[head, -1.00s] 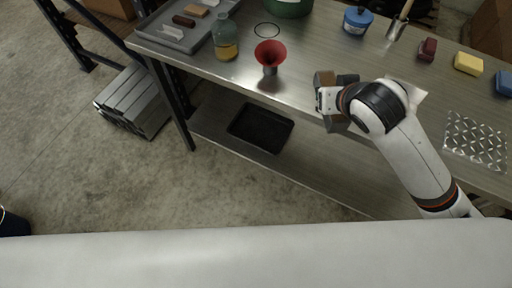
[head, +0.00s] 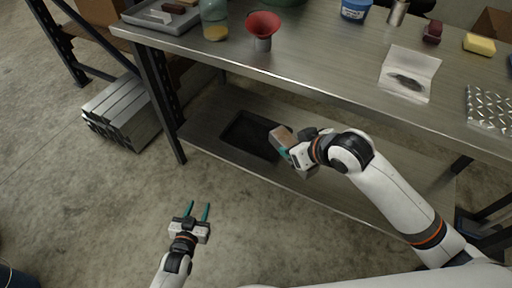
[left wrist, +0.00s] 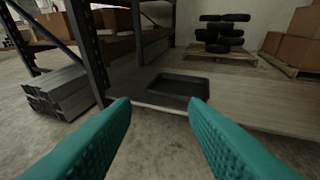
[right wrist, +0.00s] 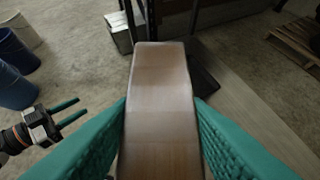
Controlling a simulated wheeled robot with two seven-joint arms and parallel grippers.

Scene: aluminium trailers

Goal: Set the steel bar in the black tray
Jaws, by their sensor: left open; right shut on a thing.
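The steel bar (head: 281,136) is a smooth block with a brownish sheen. My right gripper (head: 287,146) is shut on it; in the right wrist view the bar (right wrist: 160,90) points away between the green fingers. It is at the right end of the black tray (head: 235,140) in the head view, hiding part of it; whether they touch I cannot tell. The tray lies on the low shelf and looks empty in the left wrist view (left wrist: 178,87). My left gripper (head: 198,208) is open and empty over the floor, in front of the shelf.
The steel workbench (head: 330,75) overhangs the low shelf (head: 340,190). A post (head: 163,110) stands left of the tray. Grey beams (head: 120,112) lie on the floor at left. The shelf right of the tray is clear.

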